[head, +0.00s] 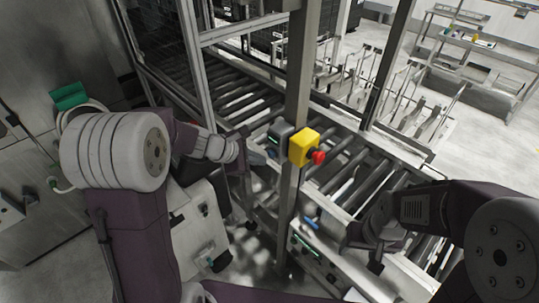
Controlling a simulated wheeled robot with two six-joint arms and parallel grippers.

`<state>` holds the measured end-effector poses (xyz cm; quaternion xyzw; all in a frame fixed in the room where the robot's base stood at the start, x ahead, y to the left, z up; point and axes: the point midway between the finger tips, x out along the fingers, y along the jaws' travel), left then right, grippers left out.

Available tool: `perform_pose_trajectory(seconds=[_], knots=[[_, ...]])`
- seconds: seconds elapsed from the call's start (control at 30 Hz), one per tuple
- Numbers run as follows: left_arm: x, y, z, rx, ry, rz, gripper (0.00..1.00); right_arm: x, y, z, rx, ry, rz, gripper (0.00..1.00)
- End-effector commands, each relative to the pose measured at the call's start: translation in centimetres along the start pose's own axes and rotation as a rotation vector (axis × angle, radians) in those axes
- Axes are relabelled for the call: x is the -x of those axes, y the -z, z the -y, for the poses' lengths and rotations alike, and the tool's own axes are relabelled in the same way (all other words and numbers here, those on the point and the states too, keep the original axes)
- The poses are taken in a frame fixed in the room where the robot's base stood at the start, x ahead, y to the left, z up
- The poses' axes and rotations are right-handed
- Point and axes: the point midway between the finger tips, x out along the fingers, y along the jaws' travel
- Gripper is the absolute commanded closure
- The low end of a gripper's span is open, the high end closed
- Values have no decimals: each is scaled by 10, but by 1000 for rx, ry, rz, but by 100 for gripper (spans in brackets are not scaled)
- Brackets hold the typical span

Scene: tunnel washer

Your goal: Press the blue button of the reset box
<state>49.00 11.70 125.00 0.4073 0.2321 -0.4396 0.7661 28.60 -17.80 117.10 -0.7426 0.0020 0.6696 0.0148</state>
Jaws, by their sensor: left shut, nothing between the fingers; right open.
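A small grey box (282,133) is fixed to the upright metal post, directly left of a yellow box (303,145) with a red mushroom button (318,157). The grey box looks like the reset box. Its front is turned away to the left, with a small greenish spot showing, and I cannot make out a blue button on it. My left gripper (257,158) is shut and empty, just left of and slightly below the grey box. I cannot tell whether it touches the box. My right gripper (369,253) is open and empty, low on the right over the conveyor edge.
The metal post (297,80) stands in the middle. Roller conveyors (350,160) run behind it and to the right. A glazed guard frame (165,45) stands at back left. A blue piece (310,223) lies on the lower conveyor side. A white cabinet is at left.

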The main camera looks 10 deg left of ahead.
Motion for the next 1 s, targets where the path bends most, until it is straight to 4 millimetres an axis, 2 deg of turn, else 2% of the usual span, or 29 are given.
perform_pose_trajectory(seconds=[1.0], knots=[[-9,-7,-7,0,0,0,100,1,0,0,0,0,0,39]])
